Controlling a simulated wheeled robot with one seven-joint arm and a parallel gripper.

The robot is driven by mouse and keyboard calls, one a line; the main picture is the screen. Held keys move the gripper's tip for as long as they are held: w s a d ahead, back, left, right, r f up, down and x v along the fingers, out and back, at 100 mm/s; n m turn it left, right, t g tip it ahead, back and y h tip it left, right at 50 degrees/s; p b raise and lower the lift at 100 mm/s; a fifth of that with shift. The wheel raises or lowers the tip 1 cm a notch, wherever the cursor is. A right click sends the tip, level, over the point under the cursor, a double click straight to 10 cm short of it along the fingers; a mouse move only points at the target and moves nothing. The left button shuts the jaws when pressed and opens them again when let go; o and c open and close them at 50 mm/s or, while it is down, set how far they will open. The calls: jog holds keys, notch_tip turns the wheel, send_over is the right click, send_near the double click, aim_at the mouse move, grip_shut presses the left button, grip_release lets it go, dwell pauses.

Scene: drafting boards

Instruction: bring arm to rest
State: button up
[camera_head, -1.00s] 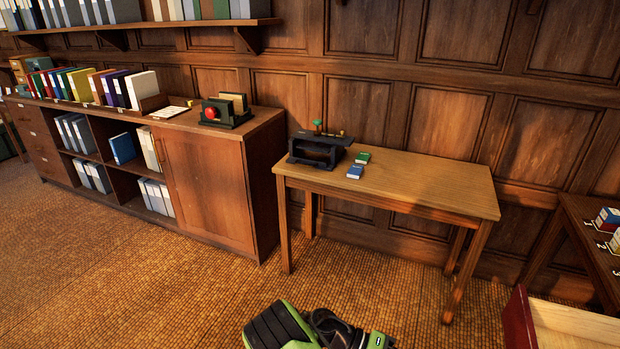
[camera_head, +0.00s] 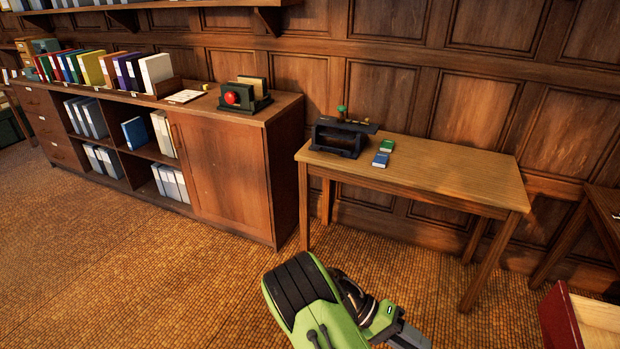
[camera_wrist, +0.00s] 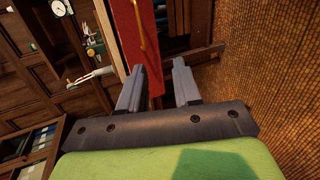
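My arm, green and black, shows at the bottom middle of the head view, bent, its far end cut off by the lower edge. In the wrist view my gripper (camera_wrist: 158,80) has its two grey fingers apart, with nothing seen held between them. Beyond the fingers is a red panel (camera_wrist: 138,45) with a brass handle. I cannot tell how near the left finger is to it.
A wooden table (camera_head: 455,178) holds a black device (camera_head: 340,138), a green box (camera_head: 386,146) and a blue box (camera_head: 380,160). A long cabinet (camera_head: 222,180) stands left of it. A red-sided drawer or box (camera_head: 558,318) is at lower right. The carpet at left is clear.

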jog(key=s+a+r+n+t+y+p, duration=0.1)
jog(key=s+r+t+y, duration=0.3)
jog(key=r, duration=0.5)
jog(key=s+a+r+n+t+y+p, duration=0.2)
jog(key=s+a+r+t+y+p, duration=0.1)
jog(key=r, duration=0.7)
jog(key=s+a+r+n+t+y+p, duration=0.1)
jog(key=s+a+r+t+y+p, duration=0.1)
jog(key=s+r+t+y+p, duration=0.2)
jog(key=s+r+y, duration=0.1)
jog(key=s+r, duration=0.2)
jog(key=r, duration=0.3)
jog(key=shift+r+n+t, duration=0.15)
jog(key=shift+n+t, duration=0.15)
